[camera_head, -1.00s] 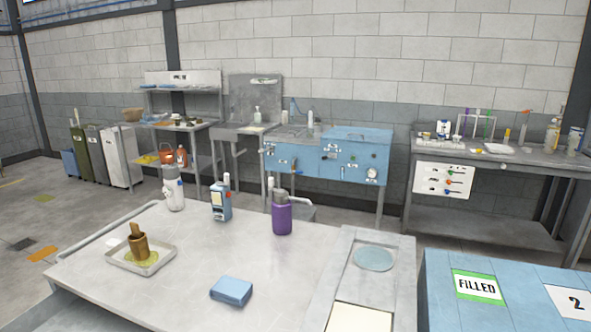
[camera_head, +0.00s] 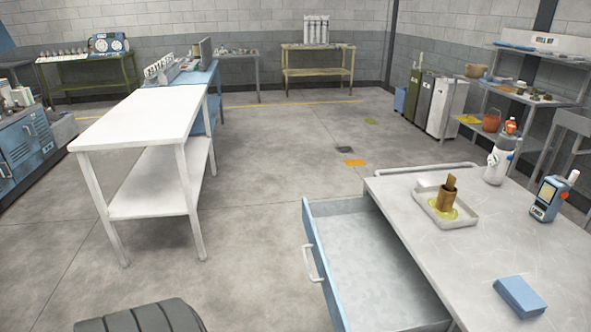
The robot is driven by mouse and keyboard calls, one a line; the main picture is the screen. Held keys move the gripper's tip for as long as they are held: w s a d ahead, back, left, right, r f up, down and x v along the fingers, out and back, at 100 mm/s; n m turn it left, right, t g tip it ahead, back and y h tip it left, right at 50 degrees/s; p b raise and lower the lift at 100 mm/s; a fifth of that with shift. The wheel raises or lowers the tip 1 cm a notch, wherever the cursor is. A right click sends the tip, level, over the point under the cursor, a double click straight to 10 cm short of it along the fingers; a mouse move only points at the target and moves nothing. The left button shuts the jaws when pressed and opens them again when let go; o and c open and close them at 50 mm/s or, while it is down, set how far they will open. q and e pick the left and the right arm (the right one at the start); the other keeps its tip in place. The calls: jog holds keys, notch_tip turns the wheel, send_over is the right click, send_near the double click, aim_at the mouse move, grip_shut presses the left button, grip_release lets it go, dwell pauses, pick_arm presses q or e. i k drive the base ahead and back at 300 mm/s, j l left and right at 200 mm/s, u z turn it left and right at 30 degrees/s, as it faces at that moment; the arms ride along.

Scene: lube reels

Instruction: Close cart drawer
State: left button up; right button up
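The cart (camera_head: 478,236) has a grey metal top and stands at the right of the head view. Its drawer (camera_head: 368,262) is pulled out to the left and stands open; the visible inside is bare grey metal. The drawer front (camera_head: 322,258) is blue, with a light handle (camera_head: 312,263) on its outer left face. Neither of my grippers shows in the head view. The lower end of the drawer runs out of the picture.
On the cart top are a tray (camera_head: 468,217) with a brown cup, a white bottle (camera_head: 498,160), a blue handheld device (camera_head: 549,197) and a blue block (camera_head: 520,296). A white table (camera_head: 145,117) stands at left. A black rounded object (camera_head: 140,318) shows at bottom left. Floor (camera_head: 255,220) between is clear.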

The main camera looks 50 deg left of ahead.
aim_at(371, 281)
jog(key=u, duration=1.5)
